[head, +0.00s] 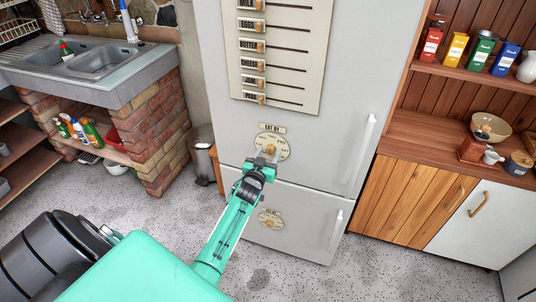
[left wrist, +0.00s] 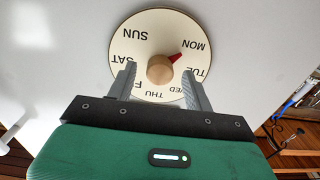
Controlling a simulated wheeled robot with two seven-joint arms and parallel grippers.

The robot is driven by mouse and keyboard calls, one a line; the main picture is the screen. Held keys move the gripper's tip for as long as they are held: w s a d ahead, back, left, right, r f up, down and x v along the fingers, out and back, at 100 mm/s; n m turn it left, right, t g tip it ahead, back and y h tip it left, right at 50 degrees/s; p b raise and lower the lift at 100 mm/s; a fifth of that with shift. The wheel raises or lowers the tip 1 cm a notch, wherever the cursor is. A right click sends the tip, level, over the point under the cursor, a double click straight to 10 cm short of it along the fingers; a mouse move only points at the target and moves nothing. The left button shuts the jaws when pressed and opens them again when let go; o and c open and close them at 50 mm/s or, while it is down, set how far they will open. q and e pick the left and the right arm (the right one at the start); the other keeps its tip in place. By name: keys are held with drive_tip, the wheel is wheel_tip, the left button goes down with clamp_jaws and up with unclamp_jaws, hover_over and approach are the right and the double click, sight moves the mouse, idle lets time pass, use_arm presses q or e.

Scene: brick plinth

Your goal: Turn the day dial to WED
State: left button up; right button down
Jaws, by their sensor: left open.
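The day dial (head: 284,148) is a round cream disc on the white fridge door, under an "EAT BY" label in the head view. In the left wrist view the dial (left wrist: 155,30) shows day names around its edge. Its round wooden knob (left wrist: 160,69) sits at the centre, and a red pointer (left wrist: 175,57) points at MON. My left gripper (head: 266,157) is at the dial. Its fingers (left wrist: 159,72) are open, one on each side of the knob, with visible gaps. They partly cover the labels near FRI and WED. My right gripper is not in view.
A second dial (head: 270,219) is on the lower fridge door (head: 300,215). A board with sliders (head: 282,50) is above the day dial. Long handles (head: 362,155) run along the fridge's right side. A bin (head: 203,155) and brick sink stand left; wooden cabinets (head: 415,195) stand right.

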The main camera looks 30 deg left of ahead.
use_arm(q)
drive_tip(key=shift+w, duration=0.15)
drive_tip(key=c, duration=1)
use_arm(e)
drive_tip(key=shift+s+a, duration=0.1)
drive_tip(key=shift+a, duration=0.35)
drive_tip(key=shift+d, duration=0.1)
use_arm(q)
drive_tip(key=shift+m, duration=0.3)
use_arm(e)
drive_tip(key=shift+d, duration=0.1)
